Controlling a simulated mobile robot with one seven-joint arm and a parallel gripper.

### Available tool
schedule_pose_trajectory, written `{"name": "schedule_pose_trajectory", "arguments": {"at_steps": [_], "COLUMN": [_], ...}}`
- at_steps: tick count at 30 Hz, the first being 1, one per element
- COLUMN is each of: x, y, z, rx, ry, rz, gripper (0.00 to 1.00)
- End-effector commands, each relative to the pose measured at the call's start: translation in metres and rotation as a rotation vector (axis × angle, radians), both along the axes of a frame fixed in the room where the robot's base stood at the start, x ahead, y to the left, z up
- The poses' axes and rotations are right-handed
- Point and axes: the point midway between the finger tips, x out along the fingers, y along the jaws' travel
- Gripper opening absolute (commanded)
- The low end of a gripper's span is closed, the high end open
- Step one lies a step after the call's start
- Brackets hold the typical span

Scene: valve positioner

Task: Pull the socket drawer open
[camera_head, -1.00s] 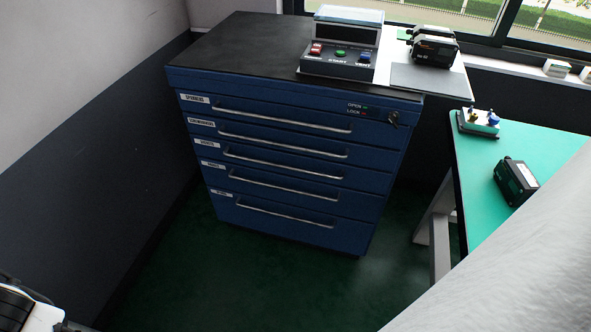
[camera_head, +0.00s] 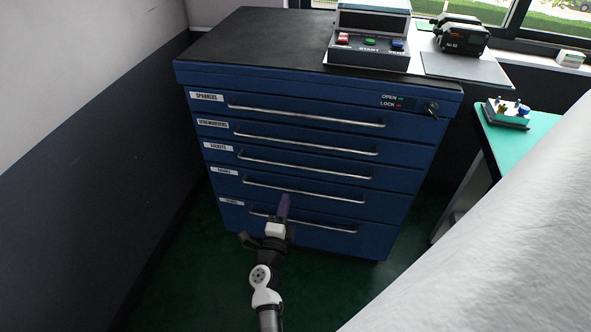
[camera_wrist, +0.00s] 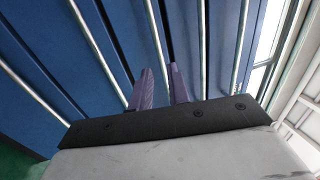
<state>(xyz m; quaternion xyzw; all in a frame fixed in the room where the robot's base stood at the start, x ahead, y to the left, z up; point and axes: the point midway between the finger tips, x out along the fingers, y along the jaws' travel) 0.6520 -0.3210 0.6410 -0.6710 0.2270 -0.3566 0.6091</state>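The blue cabinet's third drawer from the top, labelled SOCKETS (camera_head: 218,147), is shut. Its long silver bar handle (camera_head: 340,173) runs across its front. My gripper (camera_head: 284,198) is in front of the cabinet and overlaps the lower drawers in the head view. In the wrist view, the two purple fingers (camera_wrist: 160,70) stand apart with a narrow gap and point at the drawer fronts. The middle one of the bar handles (camera_wrist: 153,30) lines up with that gap. I cannot tell whether the fingers touch it. Nothing is visibly held.
The other drawers, such as SPANNERS (camera_head: 207,97), are shut. A key lock (camera_head: 432,109) is at the cabinet's top right, by OPEN and LOCK lights. A control box (camera_head: 370,45) sits on top. A green table (camera_head: 540,125) stands right. The floor at left is clear.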

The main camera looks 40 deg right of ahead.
Motion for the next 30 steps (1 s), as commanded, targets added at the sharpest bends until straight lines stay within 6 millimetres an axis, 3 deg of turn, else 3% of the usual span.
{"name": "schedule_pose_trajectory", "arguments": {"at_steps": [5,21,30], "x": [0.004,0.067,0.083], "y": [-0.014,-0.087,-0.105], "z": [-0.002,0.018,0.022], "rx": [0.011,0.008,0.008], "ry": [0.000,-0.002,0.002], "rz": [-0.012,-0.011,-0.008], "gripper": [0.18,0.18,0.18]}}
